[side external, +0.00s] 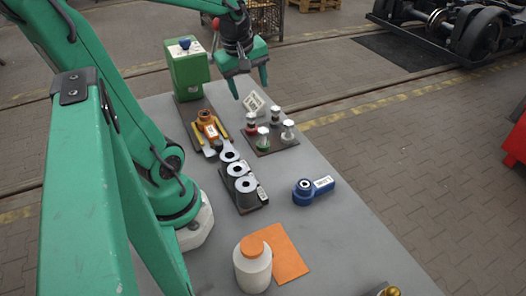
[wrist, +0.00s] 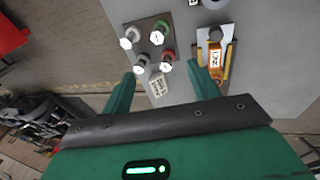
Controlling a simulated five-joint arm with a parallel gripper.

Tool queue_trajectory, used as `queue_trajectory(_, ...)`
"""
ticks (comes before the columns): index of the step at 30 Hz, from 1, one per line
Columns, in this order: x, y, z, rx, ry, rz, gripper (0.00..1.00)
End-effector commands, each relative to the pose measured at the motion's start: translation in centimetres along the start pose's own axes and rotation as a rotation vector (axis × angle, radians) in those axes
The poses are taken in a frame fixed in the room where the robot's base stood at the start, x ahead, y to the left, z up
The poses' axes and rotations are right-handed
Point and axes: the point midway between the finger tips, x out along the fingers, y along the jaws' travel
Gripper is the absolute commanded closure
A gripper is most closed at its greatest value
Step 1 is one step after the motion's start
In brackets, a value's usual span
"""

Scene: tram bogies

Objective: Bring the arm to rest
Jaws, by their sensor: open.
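My gripper (side external: 250,83) is open and empty, raised above the far end of the grey table (side external: 322,240). Its green fingers point down in the side view. In the wrist view my gripper (wrist: 162,85) has its fingers spread apart. A white printed tag or card (side external: 254,102) lies below it, and the tag (wrist: 158,84) shows between the fingers in the wrist view. I cannot tell the exact height above it. My gripper touches nothing that I can see.
A dark plate with several capped pieces (side external: 269,148) is near the gripper.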

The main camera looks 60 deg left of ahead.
Motion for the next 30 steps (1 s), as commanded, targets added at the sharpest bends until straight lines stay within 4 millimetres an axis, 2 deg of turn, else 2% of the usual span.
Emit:
queue_trajectory(1,-0.5,0.2,1.2,0.107,0.001,0.022,0.40)
queue_trajectory(9,-2.7,0.3,6.3,0.671,0.020,0.126,0.40)
queue_trajectory(18,-4.6,-0.8,11.2,1.251,0.073,0.242,0.40)
queue_trajectory(24,-5.2,-1.4,12.7,1.464,0.103,0.287,0.40)
queue_trajectory(30,-5.3,-1.5,13.0,1.514,0.111,0.295,0.40)
